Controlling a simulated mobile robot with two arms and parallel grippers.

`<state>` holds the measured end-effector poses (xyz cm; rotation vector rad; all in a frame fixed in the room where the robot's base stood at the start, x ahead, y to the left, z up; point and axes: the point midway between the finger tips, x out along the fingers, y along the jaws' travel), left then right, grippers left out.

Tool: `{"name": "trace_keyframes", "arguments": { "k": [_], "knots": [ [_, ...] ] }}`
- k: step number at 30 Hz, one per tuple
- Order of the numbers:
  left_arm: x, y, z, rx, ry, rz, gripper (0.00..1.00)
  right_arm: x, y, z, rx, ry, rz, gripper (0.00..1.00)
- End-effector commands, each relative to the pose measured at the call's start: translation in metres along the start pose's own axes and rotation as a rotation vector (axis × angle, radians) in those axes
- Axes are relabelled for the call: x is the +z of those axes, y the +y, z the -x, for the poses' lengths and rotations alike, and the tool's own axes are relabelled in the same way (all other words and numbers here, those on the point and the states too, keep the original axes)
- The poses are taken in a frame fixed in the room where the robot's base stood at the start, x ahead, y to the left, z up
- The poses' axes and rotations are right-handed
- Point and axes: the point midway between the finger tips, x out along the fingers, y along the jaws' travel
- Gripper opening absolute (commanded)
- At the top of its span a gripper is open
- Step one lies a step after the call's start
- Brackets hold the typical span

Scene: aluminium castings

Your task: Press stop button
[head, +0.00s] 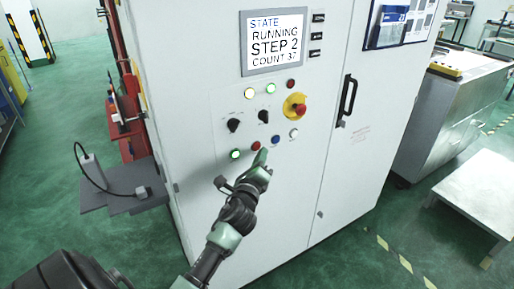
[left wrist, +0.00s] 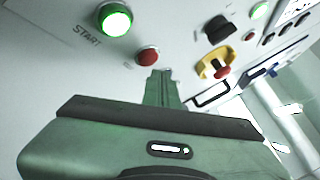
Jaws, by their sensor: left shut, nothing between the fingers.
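The white control cabinet carries a lower row of buttons. A small red button (head: 255,146) sits just right of the lit green button (head: 235,155). In the left wrist view the green button (left wrist: 115,20) is labelled START, and the red button (left wrist: 148,55) is beside it; no label on the red one is readable. My left gripper (head: 263,157) is shut and empty, its tips just below and right of the red button. In the left wrist view the shut fingers (left wrist: 160,78) end close to the red button; I cannot tell whether they touch the panel. My right gripper is not in view.
A red mushroom button on a yellow base (head: 297,106) is above right. Blue (head: 276,139) and white (head: 294,133) buttons continue the row, with black knobs (head: 233,125) above. The screen (head: 273,40) reads RUNNING, STEP 2. A black door handle (head: 347,98) stands right.

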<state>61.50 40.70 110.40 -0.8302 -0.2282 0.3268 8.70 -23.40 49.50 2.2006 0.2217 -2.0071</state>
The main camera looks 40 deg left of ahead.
Motion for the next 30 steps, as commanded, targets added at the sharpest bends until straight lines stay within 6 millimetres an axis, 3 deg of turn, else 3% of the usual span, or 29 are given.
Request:
{"name": "trace_keyframes", "arguments": {
  "k": [30],
  "knots": [
    [0.0045, 0.0044, -0.006, 0.0, 0.0, 0.0, 0.0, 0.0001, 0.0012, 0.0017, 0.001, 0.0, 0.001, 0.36]
  ]
}}
